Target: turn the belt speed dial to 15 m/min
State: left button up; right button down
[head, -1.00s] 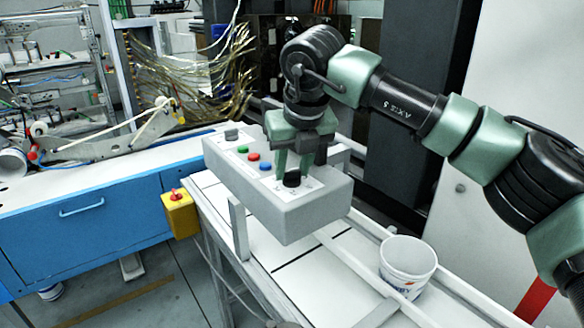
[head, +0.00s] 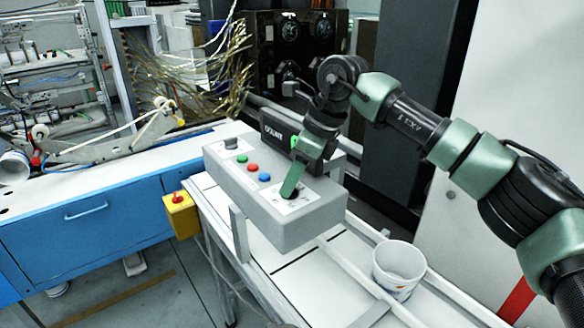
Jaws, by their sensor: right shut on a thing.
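The grey control box (head: 290,232) stands over the white conveyor. The black belt speed dial (head: 292,196) sits on a white scale plate at the box's near right end. My right gripper (head: 291,188) reaches down from the upper right, its green fingers shut on the dial. The fingers hide much of the dial, and its pointer and scale marks cannot be read. My left gripper is not in view.
Green (head: 242,158), red (head: 253,168) and blue (head: 265,177) buttons and a grey knob (head: 231,143) line the box top. A yellow emergency stop box (head: 181,218) hangs at the left. A white bucket (head: 398,270) stands on the right of the conveyor.

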aim_at(305, 194)
jog(key=n+p, duration=0.1)
jog(key=n+g+p, duration=0.1)
jog(key=n+p, duration=0.1)
jog(key=shift+w+r+n, duration=0.15)
jog(key=shift+r+n, duration=0.15)
jog(key=shift+f+n+g+p, duration=0.1)
jog(key=shift+n+g+p, duration=0.3)
jog(key=shift+n, duration=0.1)
jog(key=c, duration=1)
grip_release()
jog(key=shift+d+f, duration=0.1)
jog(key=shift+o, duration=0.2)
jog(key=b+v, duration=0.1)
jog(key=v, duration=0.6)
jog(key=shift+r, duration=0.35)
jog(key=shift+w+d, duration=0.1)
jog(key=shift+d, duration=0.1)
